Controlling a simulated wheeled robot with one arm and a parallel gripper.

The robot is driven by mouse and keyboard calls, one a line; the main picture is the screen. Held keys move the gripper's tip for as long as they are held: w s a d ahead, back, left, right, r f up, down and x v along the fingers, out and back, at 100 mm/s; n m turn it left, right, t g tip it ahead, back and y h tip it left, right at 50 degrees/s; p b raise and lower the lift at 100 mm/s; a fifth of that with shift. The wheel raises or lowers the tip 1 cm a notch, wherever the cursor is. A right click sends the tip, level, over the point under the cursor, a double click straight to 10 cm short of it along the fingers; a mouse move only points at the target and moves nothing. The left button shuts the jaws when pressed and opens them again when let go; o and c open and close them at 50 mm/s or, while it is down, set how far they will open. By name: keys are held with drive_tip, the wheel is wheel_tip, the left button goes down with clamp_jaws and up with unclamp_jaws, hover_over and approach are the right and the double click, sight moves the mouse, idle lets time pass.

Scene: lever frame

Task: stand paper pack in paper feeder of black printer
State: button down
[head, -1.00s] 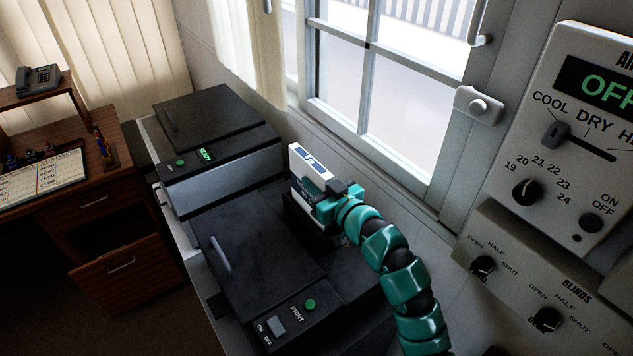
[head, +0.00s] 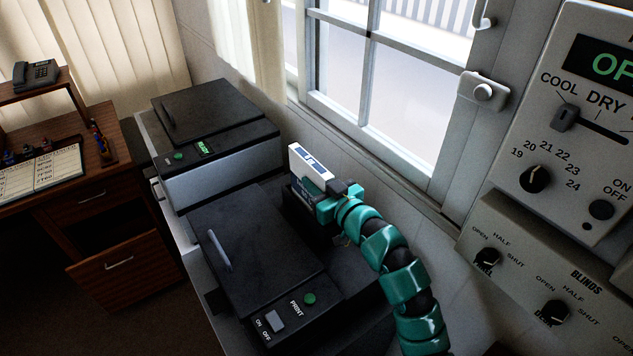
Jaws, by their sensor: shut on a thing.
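The paper pack (head: 311,160) is white with blue bands and stands upright at the back of the black printer (head: 250,245), in or just over its dark paper feeder (head: 299,214). My gripper (head: 323,203) is shut on the pack from the right side. The pack's lower part is hidden by the feeder and my gripper, so I cannot tell how deep it sits. The black printer has a lid with a handle, a green print button and an on/off switch on its front.
A grey printer with a black top (head: 217,150) stands behind and to the left. The window (head: 400,110) and wall are close on the right. Air-conditioner controls (head: 575,130) and blinds knobs (head: 520,285) are at far right. A wooden desk (head: 90,215) is at left.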

drive_tip(key=c, duration=1.2)
unclamp_jaws()
drive_tip(key=shift+o, duration=0.2)
